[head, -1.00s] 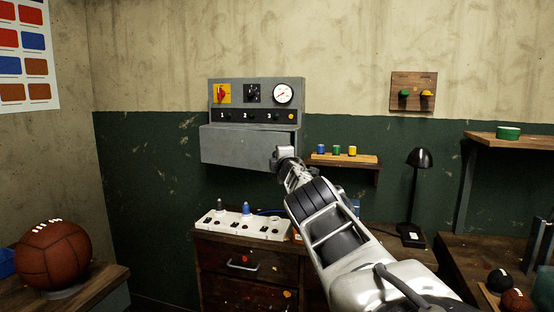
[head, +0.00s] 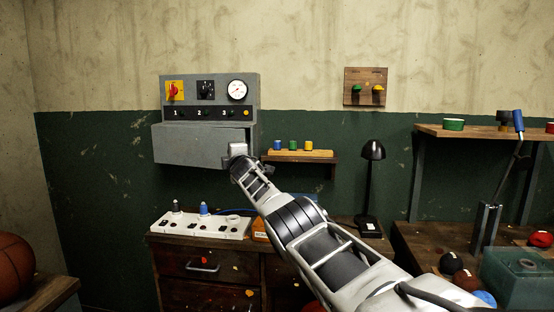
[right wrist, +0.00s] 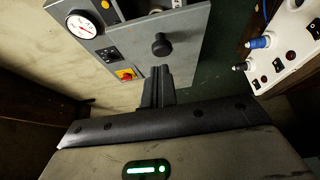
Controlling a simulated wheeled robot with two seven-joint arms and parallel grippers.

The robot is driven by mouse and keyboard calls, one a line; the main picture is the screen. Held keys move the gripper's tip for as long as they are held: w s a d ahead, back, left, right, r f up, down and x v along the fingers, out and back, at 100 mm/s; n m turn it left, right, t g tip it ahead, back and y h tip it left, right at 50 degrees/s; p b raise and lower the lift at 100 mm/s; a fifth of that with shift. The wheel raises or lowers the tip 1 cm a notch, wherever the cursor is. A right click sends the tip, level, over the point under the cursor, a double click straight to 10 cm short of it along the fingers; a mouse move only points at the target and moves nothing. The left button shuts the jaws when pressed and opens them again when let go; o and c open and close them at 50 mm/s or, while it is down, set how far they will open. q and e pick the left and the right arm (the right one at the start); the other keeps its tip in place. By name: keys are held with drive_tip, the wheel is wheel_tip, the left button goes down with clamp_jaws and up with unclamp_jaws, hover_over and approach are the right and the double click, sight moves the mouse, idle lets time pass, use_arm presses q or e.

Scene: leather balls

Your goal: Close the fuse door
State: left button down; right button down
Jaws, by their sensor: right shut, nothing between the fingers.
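The fuse door (head: 192,147) is the plain grey lower flap of the wall-mounted control box (head: 215,90). It stands out in front of the box, with a dark gap at its upper right, so it looks partly open. In the right wrist view a grey panel, apparently the door (right wrist: 185,30), carries a black round knob (right wrist: 162,45). My right gripper (head: 237,150) is at the door's lower right in the head view. Its shut, empty fingers (right wrist: 156,72) point toward the panel just below the knob; whether they touch it I cannot tell. My left gripper is not in view.
A small shelf (head: 300,155) with coloured pegs is close to the right of the box. A white power strip (head: 200,225) lies on the wooden cabinet below. A black lamp (head: 372,180) stands further right. The wall left of the box is clear.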

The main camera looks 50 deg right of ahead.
drive_tip(key=s+d+p, duration=0.1)
drive_tip(key=s+d, duration=0.4)
drive_tip(key=s, duration=0.2)
drive_tip(key=w+a+f+n+y, duration=0.1)
drive_tip(key=w+a+f+y, duration=0.15)
drive_tip(key=a+f, duration=0.85)
drive_tip(key=w+a+f+n+y, duration=0.15)
drive_tip(key=a+f+y, duration=0.25)
drive_tip(key=a+f, duration=0.65)
drive_tip(key=s+a+f+m+g+y, duration=0.2)
drive_tip(key=s+a+f+y, duration=0.3)
drive_tip(key=a+f, duration=0.85)
drive_tip(key=s+a+f+m+g+y, duration=0.15)
drive_tip(key=s+a+f, duration=0.25)
drive_tip(key=s+a, duration=0.45)
drive_tip(key=s+a+f+m, duration=0.2)
drive_tip(key=s+a+f, duration=0.3)
drive_tip(key=s+a, duration=0.35)
drive_tip(key=s+a+m, duration=0.2)
drive_tip(key=s, duration=0.5)
drive_tip(key=s+a+r+m+g, duration=0.1)
drive_tip(key=s+a+m, duration=0.1)
drive_tip(key=s, duration=0.5)
drive_tip(key=shift+m, duration=0.8)
